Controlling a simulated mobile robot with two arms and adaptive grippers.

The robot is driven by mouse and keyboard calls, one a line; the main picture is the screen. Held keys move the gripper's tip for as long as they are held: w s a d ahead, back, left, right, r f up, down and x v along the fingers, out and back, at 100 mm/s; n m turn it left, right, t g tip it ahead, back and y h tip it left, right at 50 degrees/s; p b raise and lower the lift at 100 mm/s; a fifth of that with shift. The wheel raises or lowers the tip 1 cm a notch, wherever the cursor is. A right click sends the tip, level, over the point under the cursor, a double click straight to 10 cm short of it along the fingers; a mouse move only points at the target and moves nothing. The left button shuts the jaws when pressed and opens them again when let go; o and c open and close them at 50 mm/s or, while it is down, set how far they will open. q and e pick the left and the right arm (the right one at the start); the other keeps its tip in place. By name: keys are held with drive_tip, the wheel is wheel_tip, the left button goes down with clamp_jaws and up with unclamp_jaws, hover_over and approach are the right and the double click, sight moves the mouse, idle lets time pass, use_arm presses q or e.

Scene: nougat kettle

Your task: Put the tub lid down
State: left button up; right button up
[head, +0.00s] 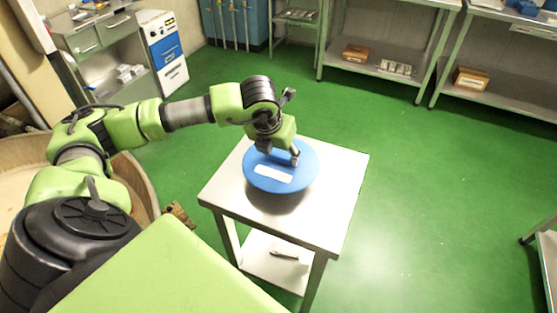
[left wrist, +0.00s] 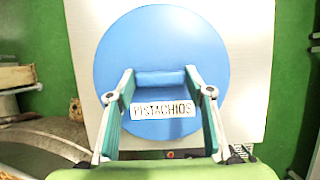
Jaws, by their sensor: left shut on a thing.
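The tub lid (head: 306,176) is a round blue disc with a white label. In the left wrist view the lid (left wrist: 160,42) shows a raised blue handle bar and a label reading "PISTACHIOS". My left gripper (head: 283,152) is over the lid with its fingers at the handle. In the left wrist view the fingers of my left gripper (left wrist: 160,82) stand at the two ends of the handle, shut on it. The lid is over the small metal table (head: 340,185); a shadow shows below its front edge. I cannot tell whether it touches the top. My right gripper is not in view.
The table top is bare to the right of the lid. A small item (head: 285,255) lies on its lower shelf. A large round wooden vessel (head: 140,190) stands at the left. Metal shelves with boxes (head: 355,53) line the back. The green floor around the table is clear.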

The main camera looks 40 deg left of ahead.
sight(277, 158)
use_arm(q)
drive_tip(key=shift+w+a+f, duration=0.1)
drive_tip(key=shift+a+f, duration=0.3)
drive_tip(key=shift+f, duration=0.1)
wheel_tip(277, 158, down, 3)
drive_tip(key=shift+a+f+b, duration=0.1)
drive_tip(key=shift+f+b, duration=0.05)
drive_tip(key=shift+b, duration=0.55)
drive_tip(key=shift+w, duration=0.1)
drive_tip(key=o, duration=1.1)
drive_tip(key=shift+o, duration=0.2)
drive_tip(key=shift+r, duration=0.5)
drive_tip(key=b+v, duration=0.1)
drive_tip(key=v, duration=1)
